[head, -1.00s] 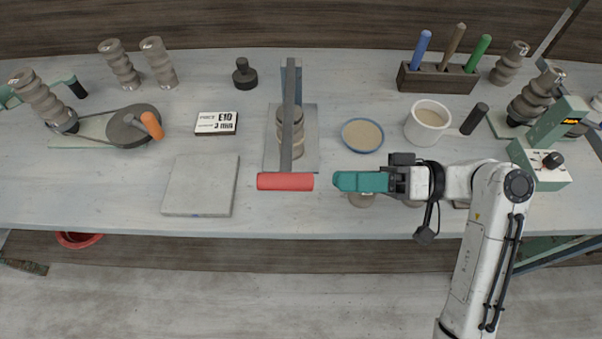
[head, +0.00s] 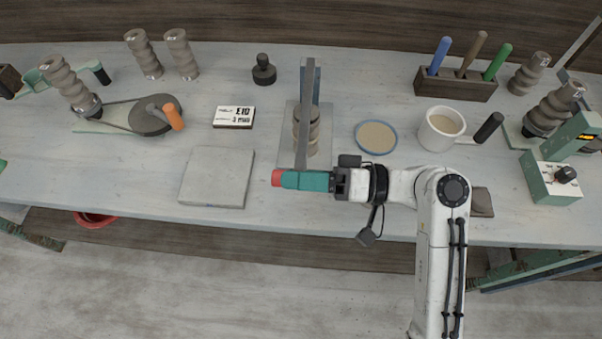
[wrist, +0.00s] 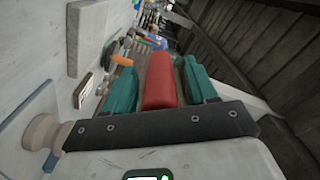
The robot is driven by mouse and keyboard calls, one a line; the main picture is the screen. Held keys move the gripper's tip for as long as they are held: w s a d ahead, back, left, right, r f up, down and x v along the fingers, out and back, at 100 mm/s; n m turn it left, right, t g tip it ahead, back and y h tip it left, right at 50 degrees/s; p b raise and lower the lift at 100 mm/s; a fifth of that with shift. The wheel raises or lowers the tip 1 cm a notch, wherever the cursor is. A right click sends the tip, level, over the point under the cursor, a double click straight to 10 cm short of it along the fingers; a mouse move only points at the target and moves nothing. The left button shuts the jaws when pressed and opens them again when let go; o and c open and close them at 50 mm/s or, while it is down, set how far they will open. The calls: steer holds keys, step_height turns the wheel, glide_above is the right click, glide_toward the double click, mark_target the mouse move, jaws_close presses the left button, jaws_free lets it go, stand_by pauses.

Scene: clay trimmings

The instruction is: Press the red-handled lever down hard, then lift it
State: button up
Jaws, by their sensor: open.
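The lever is a long grey bar (head: 303,110) running toward the front of the bench from a press stand (head: 318,155), with a red handle (head: 277,178) across its front end. A stack of clay discs (head: 314,132) stands under the bar. In the head view my gripper (head: 300,181) covers most of the red handle, leaving only its left end showing. In the wrist view the red handle (wrist: 160,82) lies between my two teal fingers. My gripper is open, with a narrow gap visible beside the handle.
A grey slab (head: 216,178) lies left of the press. A tan dish (head: 376,137), a white mug (head: 440,128) and a tool block (head: 455,88) stand to the right. The front bench edge is close below my gripper.

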steer(key=shift+c, duration=0.3)
jaws_close()
